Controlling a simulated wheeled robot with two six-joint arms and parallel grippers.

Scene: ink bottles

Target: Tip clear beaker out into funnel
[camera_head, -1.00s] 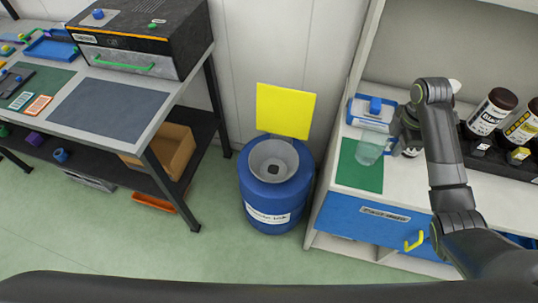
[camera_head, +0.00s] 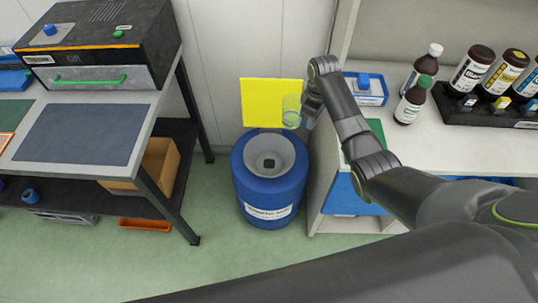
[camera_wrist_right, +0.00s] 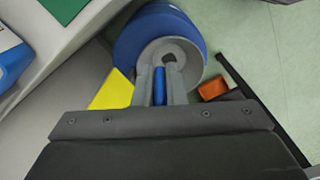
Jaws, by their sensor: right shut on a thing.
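The clear beaker (camera_head: 290,110) is pale and see-through. It is held in front of the yellow panel in the head view, up and to the right of the grey funnel, and looks roughly upright. The funnel (camera_head: 262,147) sits in the top of a blue drum (camera_head: 263,190) and has a dark hole; it also shows in the wrist view (camera_wrist_right: 186,52). My right gripper (camera_head: 303,114) is shut on the beaker. My left gripper is out of view.
A yellow panel (camera_head: 265,88) stands behind the drum. The right counter (camera_head: 440,140) holds brown bottles (camera_head: 411,100), a dark rack and a blue-and-white device (camera_head: 366,88). A workbench (camera_head: 158,100) stands left of the drum, with floor between.

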